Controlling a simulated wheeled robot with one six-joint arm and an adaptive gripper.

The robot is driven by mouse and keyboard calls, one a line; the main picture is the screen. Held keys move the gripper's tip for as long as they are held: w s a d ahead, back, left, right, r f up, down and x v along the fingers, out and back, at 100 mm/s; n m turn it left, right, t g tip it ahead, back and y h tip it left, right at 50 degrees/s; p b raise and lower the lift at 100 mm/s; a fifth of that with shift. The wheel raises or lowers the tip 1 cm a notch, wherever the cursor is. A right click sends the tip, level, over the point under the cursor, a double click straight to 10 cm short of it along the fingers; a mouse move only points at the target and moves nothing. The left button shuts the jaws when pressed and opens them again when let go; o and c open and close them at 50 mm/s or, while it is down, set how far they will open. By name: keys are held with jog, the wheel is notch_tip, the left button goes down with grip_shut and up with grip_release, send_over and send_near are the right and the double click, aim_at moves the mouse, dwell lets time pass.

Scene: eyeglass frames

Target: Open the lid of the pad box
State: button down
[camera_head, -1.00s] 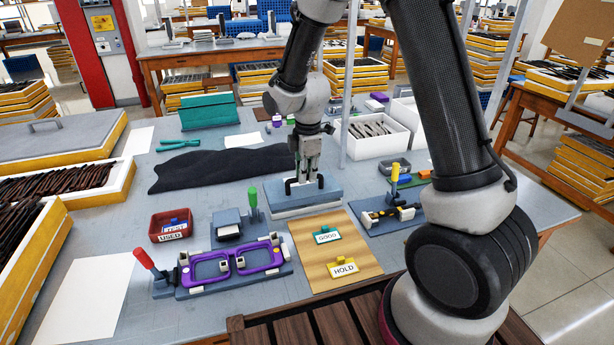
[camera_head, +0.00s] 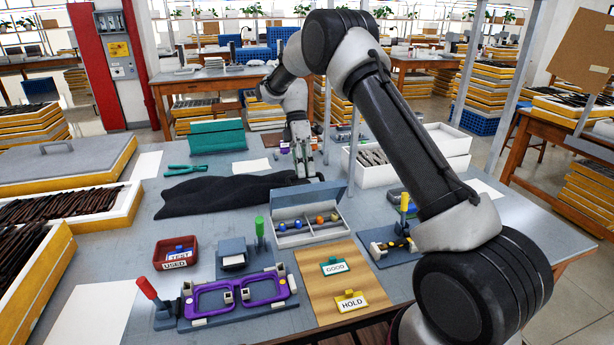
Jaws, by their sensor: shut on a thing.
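The pad box (camera_head: 306,237) stands open in the middle of the table, a low white box with compartments. Several small blue, orange and yellow round pieces show inside it. Its grey-blue lid (camera_head: 308,194) is raised at the back edge of the box and leans back steeply, its inner face toward me. My gripper (camera_head: 304,174) is behind the top of the lid.
A black cloth (camera_head: 225,190) lies left of the lid. A white bin of parts (camera_head: 375,165) stands to the right behind it. A purple frame in a fixture (camera_head: 235,297) and a wooden board with GOOD and HOLD tags (camera_head: 325,277) are in front.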

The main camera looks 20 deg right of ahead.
jog(key=w+f, duration=0.2)
jog(key=w, duration=0.4)
jog(key=shift+w+f, duration=0.15)
jog(key=shift+f, duration=0.15)
dwell(0.4)
jog(key=c, duration=1.5)
grip_release()
jog(key=shift+o, duration=0.2)
jog(key=shift+w+r, duration=0.1)
notch_tip(320, 180, up, 10)
